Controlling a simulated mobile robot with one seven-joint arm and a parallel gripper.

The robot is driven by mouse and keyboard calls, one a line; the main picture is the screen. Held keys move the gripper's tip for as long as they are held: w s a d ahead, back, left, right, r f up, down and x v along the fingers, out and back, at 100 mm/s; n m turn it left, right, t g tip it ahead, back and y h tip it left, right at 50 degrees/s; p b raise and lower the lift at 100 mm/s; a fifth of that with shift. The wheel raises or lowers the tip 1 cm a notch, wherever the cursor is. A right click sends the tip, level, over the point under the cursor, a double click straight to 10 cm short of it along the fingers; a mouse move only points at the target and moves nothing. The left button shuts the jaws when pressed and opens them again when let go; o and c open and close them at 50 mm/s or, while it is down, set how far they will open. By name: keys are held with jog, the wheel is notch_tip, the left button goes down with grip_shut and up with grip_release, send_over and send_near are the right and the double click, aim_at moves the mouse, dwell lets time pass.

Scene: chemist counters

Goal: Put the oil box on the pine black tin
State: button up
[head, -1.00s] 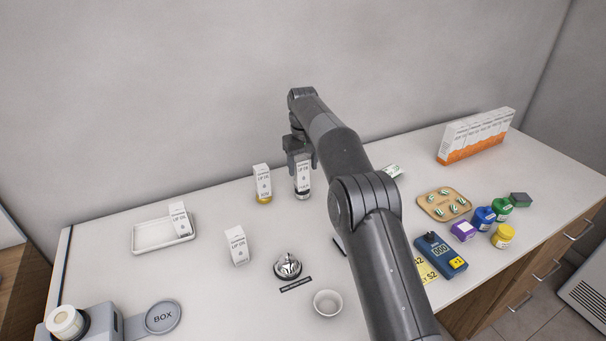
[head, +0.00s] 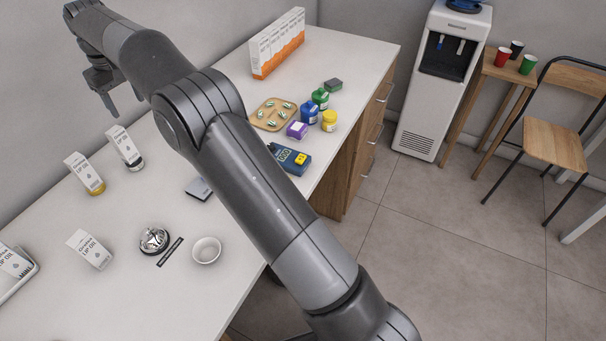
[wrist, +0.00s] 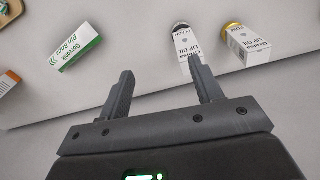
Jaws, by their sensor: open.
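A white lip oil box (head: 122,143) stands on a dark tin (head: 137,166) near the wall. In the wrist view this box (wrist: 188,66) and the tin's black lid (wrist: 181,27) show near my right finger. My gripper (head: 106,103) is open and empty, above and behind the box. It also shows open in the wrist view (wrist: 161,78). A second oil box (head: 83,168) stands on a yellow tin (head: 97,189). A third oil box (head: 89,248) stands on the counter. Another oil box (head: 13,260) is at the tray (head: 22,284). Tin labels are not readable.
A bell (head: 154,239) and a white bowl (head: 206,250) stand near the counter front. A pill tray (head: 272,114), several coloured bottles and a blue device (head: 290,158) are beyond my arm. A row of orange-white boxes (head: 277,44) stands at the far end.

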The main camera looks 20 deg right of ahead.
jog(key=s+d+r+m+t, duration=0.1)
jog(key=s+d+r, duration=0.4)
jog(key=d, duration=0.3)
jog(key=s+d+r+m+t, duration=0.1)
jog(key=s+d+r+m, duration=0.1)
jog(key=s+d+r, duration=0.4)
jog(key=s+d+r+m+t, duration=0.1)
jog(key=s+d+r, duration=0.3)
jog(key=d, duration=0.5)
jog(key=s+d+f+m, duration=0.1)
jog(key=s+d+f, duration=0.3)
jog(key=s, duration=0.4)
jog(key=s+d+f+m+t, duration=0.1)
jog(key=s+d+f, duration=0.3)
jog(key=s, duration=0.5)
jog(key=s+d+f+m+t, duration=0.1)
jog(key=s+d+f, duration=0.3)
jog(key=s, duration=0.5)
jog(key=shift+s+d+m, duration=0.15)
jog(key=shift+d+m, duration=0.35)
jog(key=shift+d, duration=0.25)
